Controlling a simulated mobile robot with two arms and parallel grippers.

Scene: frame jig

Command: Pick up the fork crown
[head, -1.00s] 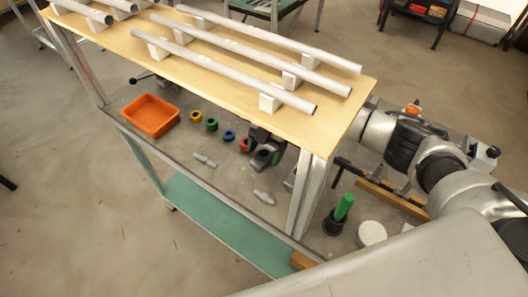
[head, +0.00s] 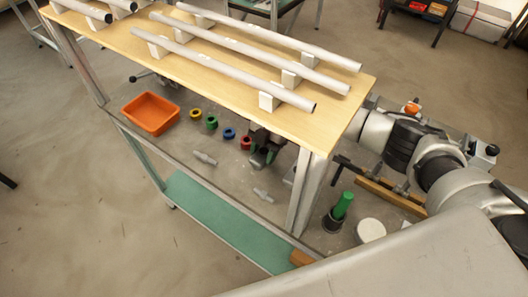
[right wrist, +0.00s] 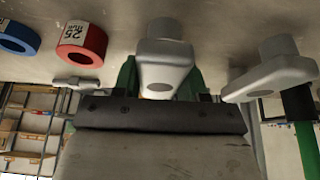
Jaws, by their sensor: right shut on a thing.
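My right gripper (head: 262,155) reaches in under the wooden shelf, its upper part hidden by the shelf. In the right wrist view its green fingers (right wrist: 160,82) are shut on a light grey casting, the fork crown (right wrist: 165,62), with a rounded boss at one end. Whether the fork crown touches the bench or is clear of it I cannot tell. A second, similar grey casting (right wrist: 268,76) lies to the right of it, apart from the fingers. My left gripper is not in view.
The wooden shelf (head: 225,72) carries several grey tubes on blocks. Coloured rings, including a red ring (head: 246,142), and an orange tray (head: 150,112) lie on the grey bench. Small grey lugs (head: 205,158) lie near its front edge. A green-handled tool (head: 342,205) stands right of the shelf post.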

